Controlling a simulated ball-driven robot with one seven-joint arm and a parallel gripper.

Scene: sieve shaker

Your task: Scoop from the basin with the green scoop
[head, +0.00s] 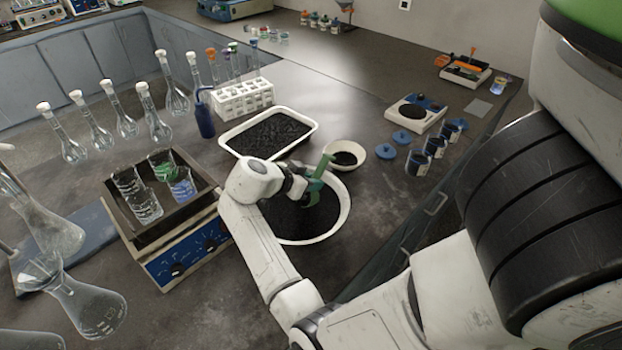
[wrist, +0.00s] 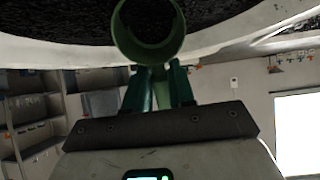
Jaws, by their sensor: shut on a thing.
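The basin (head: 345,222) is a round white bowl holding dark granular material. It stands on the bench in the middle of the head view, and its white rim (wrist: 75,50) crosses the upper part of the wrist view. The green scoop (head: 325,165) is tilted over the basin, with its upper end showing; its lower part meets or hides in front of the dark material. In the wrist view the scoop's round green end (wrist: 148,50) shows beyond the fingers (wrist: 158,88).
A white tray (head: 225,140) of dark material lies behind the basin, and a small white bowl (head: 359,163) stands close behind it. A shaker (head: 165,265) with several beakers stands left. Glass flasks (head: 85,305) stand front left. A balance (head: 432,108) and dark jars (head: 418,163) stand right.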

